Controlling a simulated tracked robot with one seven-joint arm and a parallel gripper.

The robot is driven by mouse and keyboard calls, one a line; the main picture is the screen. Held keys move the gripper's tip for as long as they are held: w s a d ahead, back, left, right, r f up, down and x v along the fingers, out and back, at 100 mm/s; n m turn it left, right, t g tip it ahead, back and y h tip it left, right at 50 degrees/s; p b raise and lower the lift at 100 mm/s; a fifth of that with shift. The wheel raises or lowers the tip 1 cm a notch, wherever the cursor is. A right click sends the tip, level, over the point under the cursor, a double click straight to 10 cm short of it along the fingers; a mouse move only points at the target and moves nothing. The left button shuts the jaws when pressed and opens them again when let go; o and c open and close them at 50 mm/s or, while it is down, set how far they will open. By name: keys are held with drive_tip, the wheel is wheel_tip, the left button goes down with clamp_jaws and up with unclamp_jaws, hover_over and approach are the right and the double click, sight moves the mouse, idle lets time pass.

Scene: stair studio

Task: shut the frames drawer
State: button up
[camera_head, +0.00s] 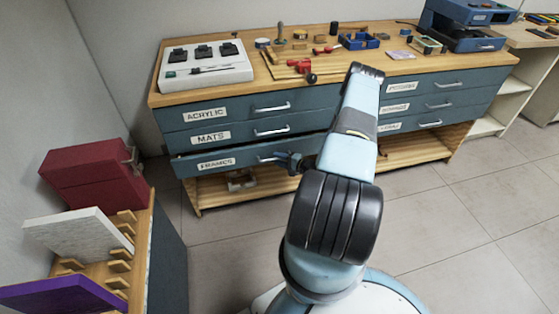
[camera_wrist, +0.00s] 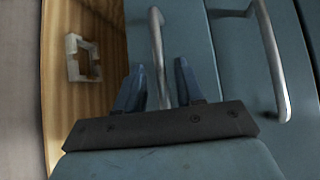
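The frames drawer (camera_head: 222,160) is the lowest of three on the left of the blue-grey cabinet, labelled FRAMES. Its front sticks out a little past the drawers above. Its metal bar handle (camera_head: 270,157) is partly hidden by my gripper (camera_head: 294,163). In the wrist view my gripper (camera_wrist: 158,85) has its two fingers apart, with the handle (camera_wrist: 156,40) running between them. I see a gap on each side of the bar; I cannot tell whether a finger touches it. The drawer front (camera_wrist: 190,35) lies behind the fingers.
The mats drawer (camera_head: 240,133) and acrylic drawer (camera_head: 245,110) above look shut. A wooden shelf (camera_head: 215,195) below holds a small white frame (camera_wrist: 82,58). Tools cover the worktop (camera_head: 270,82). A rack (camera_head: 100,268) with panels stands at the left. The floor at right is clear.

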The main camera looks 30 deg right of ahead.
clamp_jaws()
drive_tip(key=shift+s, duration=0.1)
idle(0.3)
